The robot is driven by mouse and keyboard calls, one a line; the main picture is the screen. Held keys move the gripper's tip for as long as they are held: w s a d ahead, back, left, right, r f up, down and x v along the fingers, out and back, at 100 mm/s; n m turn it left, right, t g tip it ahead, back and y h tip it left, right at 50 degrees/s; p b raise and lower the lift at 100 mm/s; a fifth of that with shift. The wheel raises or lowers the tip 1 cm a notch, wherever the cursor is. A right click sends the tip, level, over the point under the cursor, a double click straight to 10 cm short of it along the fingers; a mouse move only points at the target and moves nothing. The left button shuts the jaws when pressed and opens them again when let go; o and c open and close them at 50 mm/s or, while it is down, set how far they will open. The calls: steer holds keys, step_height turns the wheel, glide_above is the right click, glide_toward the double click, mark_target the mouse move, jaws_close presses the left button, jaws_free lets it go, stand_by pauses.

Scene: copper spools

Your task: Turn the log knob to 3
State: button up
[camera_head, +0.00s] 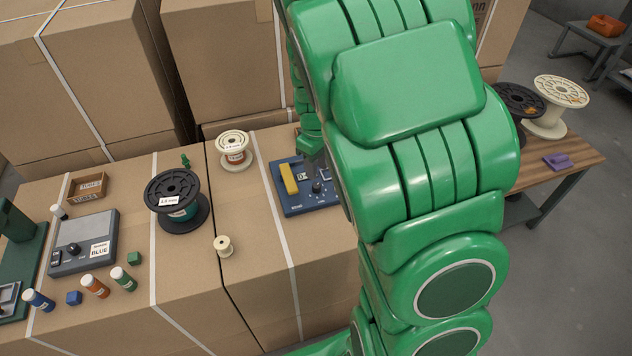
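A blue box (297,207) with a yellow block (289,179) on its top sits on the cartons near the middle. A small dark knob (317,187) shows on its face, with small white marks around it that are too small to read. A grey box (88,232) at the left carries another dark knob (73,249) and a label reading BLUE. I cannot read which knob is the log knob. My gripper (314,158) is just above and behind the blue box's knob, partly hidden by my green arm. Its fingertips are not clear, and I see no contact with the knob.
A black spool (173,188), a cream spool with copper wire (233,146) and a small spool (224,245) stand left of the blue box. Several small bottles and blocks surround the grey box. My arm covers the right middle. A wooden table (563,178) stands at right.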

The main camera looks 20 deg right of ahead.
mark_target(316, 185)
steer(key=shift+n, duration=0.6)
steer(key=w+f, duration=0.2)
steer(key=w+d+f, duration=0.1)
steer(key=shift+w+f, duration=0.45)
steer(key=shift+f, duration=3.8)
jaws_close()
